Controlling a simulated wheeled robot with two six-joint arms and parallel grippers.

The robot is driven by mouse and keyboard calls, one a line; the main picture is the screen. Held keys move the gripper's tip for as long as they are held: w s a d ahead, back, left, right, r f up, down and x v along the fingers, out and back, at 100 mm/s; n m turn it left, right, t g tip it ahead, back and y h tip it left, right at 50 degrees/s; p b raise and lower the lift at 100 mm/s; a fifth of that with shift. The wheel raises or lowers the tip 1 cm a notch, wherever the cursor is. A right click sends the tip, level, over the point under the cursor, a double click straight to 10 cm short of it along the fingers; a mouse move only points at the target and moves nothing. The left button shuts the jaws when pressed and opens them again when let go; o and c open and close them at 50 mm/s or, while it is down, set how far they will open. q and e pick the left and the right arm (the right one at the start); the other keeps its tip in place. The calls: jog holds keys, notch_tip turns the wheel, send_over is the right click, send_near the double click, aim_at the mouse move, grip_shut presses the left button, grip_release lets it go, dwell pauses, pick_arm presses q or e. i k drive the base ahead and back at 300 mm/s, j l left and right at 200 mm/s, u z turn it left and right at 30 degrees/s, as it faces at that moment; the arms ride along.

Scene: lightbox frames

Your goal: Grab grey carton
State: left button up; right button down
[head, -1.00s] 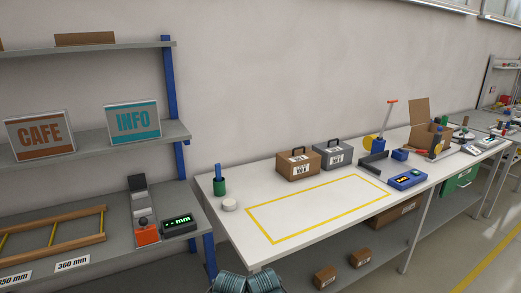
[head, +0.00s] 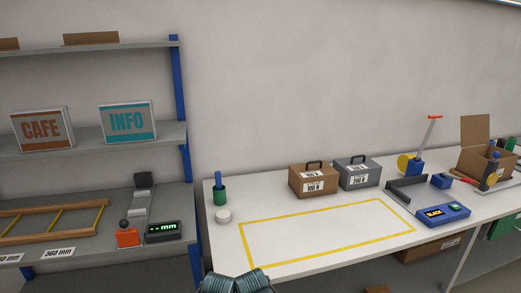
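The grey carton (head: 357,173) stands upright on the white table, towards the back by the wall. It has a dark handle on top and a white label on its front. A brown carton (head: 313,180) of like shape stands close at its left.
A yellow taped rectangle (head: 330,231) on the white table (head: 222,247) is empty. A blue device (head: 443,214), a dark angled bracket (head: 407,190) and an open cardboard box (head: 473,160) are at the right. Shelves (head: 90,146) stand further left.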

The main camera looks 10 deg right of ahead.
aim_at(359, 171)
jog(key=i+l+u, duration=0.15)
jog(key=l, duration=1.2)
jog(key=i+l+u, duration=0.1)
jog(key=l, duration=1.25)
jog(key=i+l, duration=0.1)
jog(key=l, duration=1.45)
jog(key=i, duration=0.05)
